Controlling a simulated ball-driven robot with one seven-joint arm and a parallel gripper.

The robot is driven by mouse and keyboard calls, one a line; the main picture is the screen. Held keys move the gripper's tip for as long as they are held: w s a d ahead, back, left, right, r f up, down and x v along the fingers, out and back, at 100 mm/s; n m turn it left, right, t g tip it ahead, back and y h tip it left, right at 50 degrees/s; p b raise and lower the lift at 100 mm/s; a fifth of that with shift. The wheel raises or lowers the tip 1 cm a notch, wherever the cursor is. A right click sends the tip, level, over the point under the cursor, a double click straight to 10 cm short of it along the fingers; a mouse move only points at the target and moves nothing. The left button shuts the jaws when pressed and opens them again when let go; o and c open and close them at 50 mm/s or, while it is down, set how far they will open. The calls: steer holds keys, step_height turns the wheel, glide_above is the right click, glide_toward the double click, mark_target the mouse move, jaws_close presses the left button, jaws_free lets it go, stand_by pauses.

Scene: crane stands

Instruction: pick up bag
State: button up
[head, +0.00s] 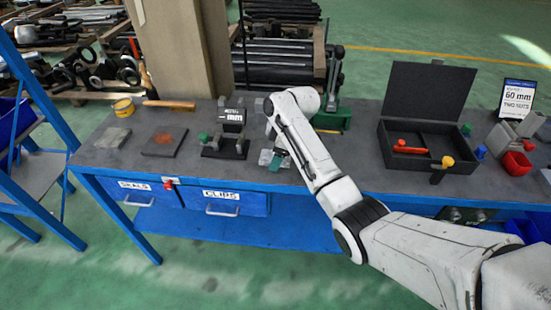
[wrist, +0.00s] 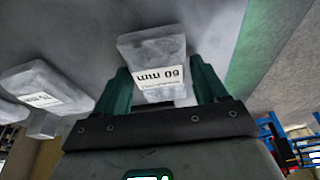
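In the head view my gripper (head: 279,160) is low over the bench, beside a small pale bag (head: 266,157); my arm hides part of this spot.
The blue bench (head: 300,218) holds a black vise-like block (head: 228,143), an open black case (head: 425,160) with a red tool, a red bin (head: 517,164) and a sign reading 60 mm, two nuts (head: 517,99). A beige column (head: 180,50) stands behind.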

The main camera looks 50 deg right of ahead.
steer(key=c, duration=0.9)
steer(key=shift+r, duration=0.15)
